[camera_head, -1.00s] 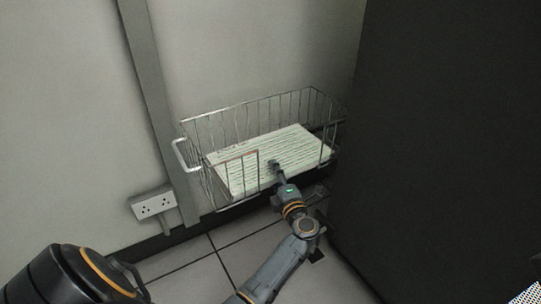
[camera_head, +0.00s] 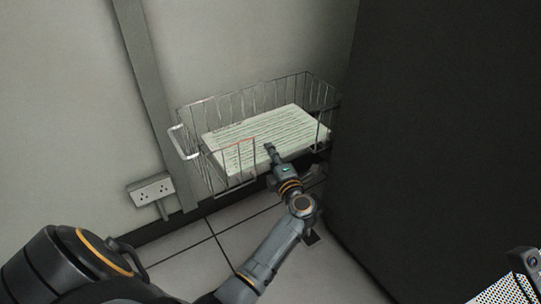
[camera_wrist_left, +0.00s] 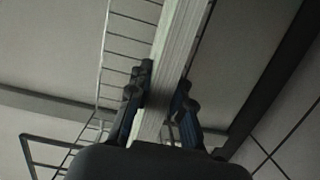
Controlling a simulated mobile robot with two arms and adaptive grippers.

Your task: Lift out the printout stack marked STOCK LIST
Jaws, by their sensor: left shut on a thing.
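The printout stack (camera_head: 262,133) is a thick pale block of paper with greenish printed lines. It lies roughly level within the wire basket (camera_head: 196,159); its heading is too small to read. My left gripper (camera_head: 270,149) is at the stack's near edge, at the basket's open front. In the left wrist view the stack (camera_wrist_left: 178,45) passes edge-on between the two fingers of my left gripper (camera_wrist_left: 162,103), which are shut on it. The stack's underside is hidden in the head view. My right gripper is not clearly in view.
The basket stands against the wall, with wire sides and a pale handle (camera_head: 178,143) at its left. A dark cabinet (camera_head: 430,130) rises close on the right. A wall socket (camera_head: 151,190) is at left. White mesh (camera_head: 495,290) shows at bottom right.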

